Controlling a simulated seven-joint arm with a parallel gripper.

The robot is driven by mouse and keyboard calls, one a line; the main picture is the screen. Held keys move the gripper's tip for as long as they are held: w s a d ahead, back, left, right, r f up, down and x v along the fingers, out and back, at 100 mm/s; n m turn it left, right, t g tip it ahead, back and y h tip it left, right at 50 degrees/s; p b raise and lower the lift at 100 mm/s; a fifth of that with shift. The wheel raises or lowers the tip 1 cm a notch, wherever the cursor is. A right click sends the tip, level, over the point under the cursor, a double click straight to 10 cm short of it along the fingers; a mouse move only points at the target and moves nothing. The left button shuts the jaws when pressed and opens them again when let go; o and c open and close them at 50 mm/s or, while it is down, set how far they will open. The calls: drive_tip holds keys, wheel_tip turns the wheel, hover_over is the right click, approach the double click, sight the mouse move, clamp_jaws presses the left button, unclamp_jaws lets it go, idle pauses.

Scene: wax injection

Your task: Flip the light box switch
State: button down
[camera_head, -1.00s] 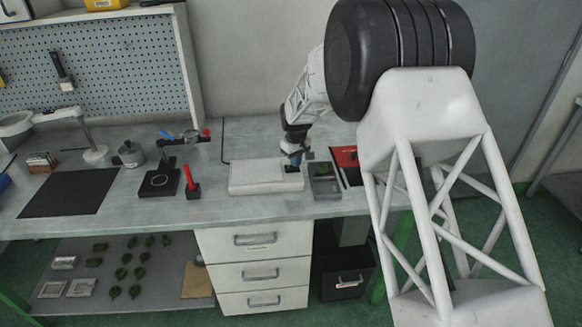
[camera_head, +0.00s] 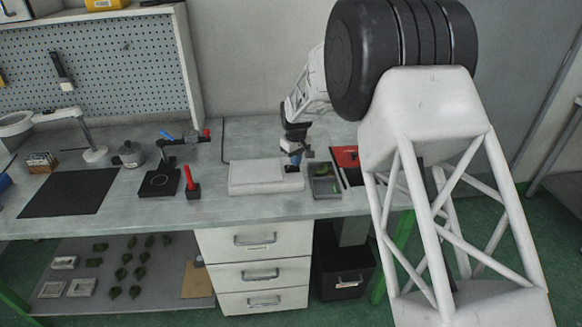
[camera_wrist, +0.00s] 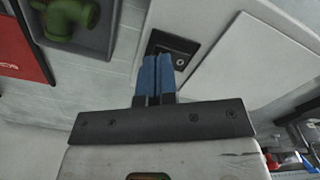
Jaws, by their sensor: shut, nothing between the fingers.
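The light box (camera_head: 262,180) is a low white box on the bench, left of a grey tray. In the wrist view its pale top panel (camera_wrist: 262,60) fills the upper right. Its dark switch plate (camera_wrist: 186,46) lies beside that panel, with a small light round detail on it. My gripper (camera_head: 295,160) is above the right end of the light box in the head view. In the wrist view its blue fingers (camera_wrist: 157,58) are shut together and empty, with their tips overlapping the plate's left part. The fingers partly hide the plate; I cannot tell whether they touch it.
A grey tray (camera_head: 325,187) with a green piece (camera_wrist: 70,18) stands right of the light box, close to my gripper. A red item (camera_head: 345,156) lies beyond it. A red-handled tool (camera_head: 192,184) stands to the left. The bench in front of the box is mostly clear.

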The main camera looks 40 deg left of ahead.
drive_tip(key=shift+r, duration=2.95)
